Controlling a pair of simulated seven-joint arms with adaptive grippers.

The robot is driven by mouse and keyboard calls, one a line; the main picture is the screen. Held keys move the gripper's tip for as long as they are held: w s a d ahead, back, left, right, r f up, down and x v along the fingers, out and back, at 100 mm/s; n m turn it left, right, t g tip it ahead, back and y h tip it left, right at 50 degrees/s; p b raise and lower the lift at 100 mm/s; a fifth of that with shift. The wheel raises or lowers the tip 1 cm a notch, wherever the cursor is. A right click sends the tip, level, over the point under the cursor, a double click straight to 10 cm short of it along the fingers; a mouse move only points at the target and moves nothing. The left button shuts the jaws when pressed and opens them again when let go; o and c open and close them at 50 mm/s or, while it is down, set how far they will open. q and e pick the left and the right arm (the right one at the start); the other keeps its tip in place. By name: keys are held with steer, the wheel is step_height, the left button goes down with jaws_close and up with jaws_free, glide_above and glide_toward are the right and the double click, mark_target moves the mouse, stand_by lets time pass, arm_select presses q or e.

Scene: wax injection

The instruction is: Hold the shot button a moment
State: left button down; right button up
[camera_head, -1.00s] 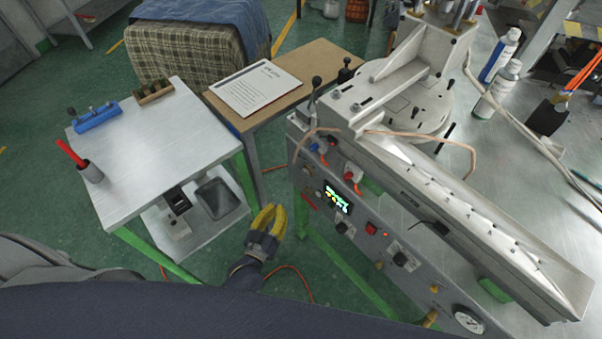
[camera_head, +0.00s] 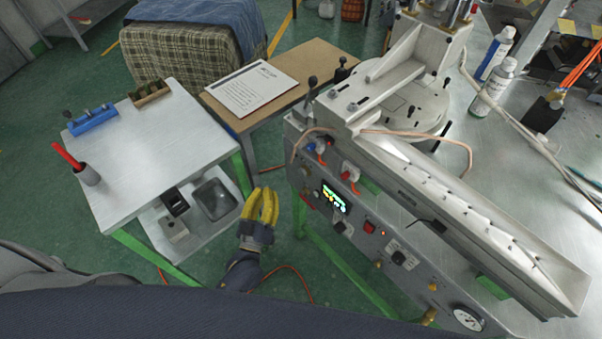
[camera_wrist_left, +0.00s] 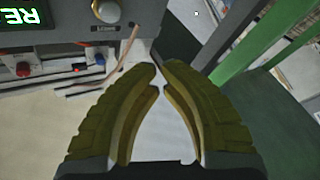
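The grey front panel of the machine (camera_head: 385,240) carries a small green-lit display (camera_head: 333,199), a red button (camera_head: 369,227) and several dark knobs. I cannot read which one is the shot button. My left gripper (camera_head: 265,192), with yellow fingers, is left of the panel, apart from it, pointing up in the head view. In the left wrist view its fingertips (camera_wrist_left: 159,66) nearly meet and nothing is between them. That view also shows the display (camera_wrist_left: 18,12), a round pale knob (camera_wrist_left: 107,11) and a blurred labelled plate. My right gripper is not in view.
A metal side table (camera_head: 150,150) stands left, with a blue fixture (camera_head: 92,119) and a red-handled tool in a cup (camera_head: 88,175). A wooden table (camera_head: 300,88) with a paper sheet is behind. A green frame leg (camera_head: 345,262) stands below the panel. A gauge (camera_head: 467,318) is at lower right.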

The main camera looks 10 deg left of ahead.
mark_target(302, 173)
arm_select(q)
steer(key=w+d, duration=0.5)
steer(key=w, duration=0.2)
stand_by(0.5)
steer(key=shift+w+d, duration=0.7)
stand_by(5.0)
steer(key=shift+a, duration=0.1)
stand_by(0.5)
steer(key=shift+s+a, duration=0.5)
steer(key=shift+s, duration=0.25)
